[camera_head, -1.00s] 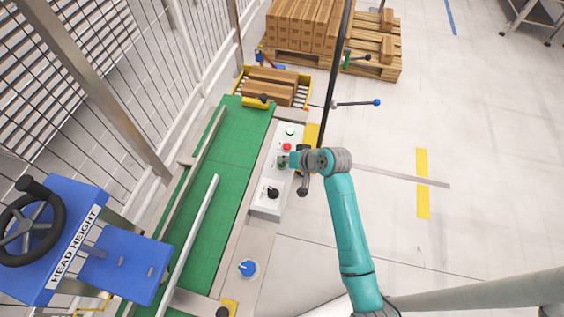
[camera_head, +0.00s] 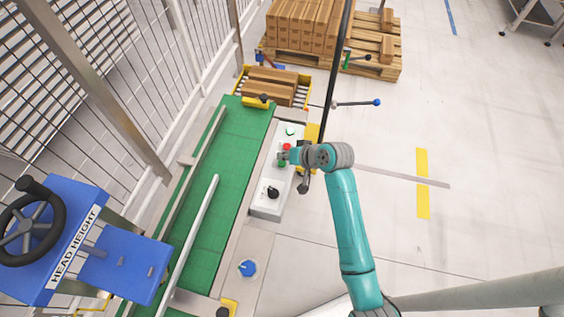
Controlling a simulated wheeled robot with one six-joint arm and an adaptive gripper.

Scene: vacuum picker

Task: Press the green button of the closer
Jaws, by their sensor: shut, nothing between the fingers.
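A grey control box (camera_head: 265,205) stands along the right side of the green conveyor. On it I see a green button (camera_head: 290,131) at the far end, a red one (camera_head: 287,147) nearer, another green one (camera_head: 281,163) below that, and a black knob (camera_head: 272,192). No label shows which belongs to the closer. My gripper (camera_head: 283,156) is shut and empty, over the box between the red button and the nearer green one. It partly covers this green button. I cannot tell whether it touches the box.
The green conveyor belt (camera_head: 214,165) runs left of the box, with long cartons (camera_head: 270,88) at its far end. A blue handwheel unit (camera_head: 60,240) is at lower left. A blue knob (camera_head: 247,268) lies nearer. A dark pole (camera_head: 337,75) rises close beyond my wrist. Floor at right is clear.

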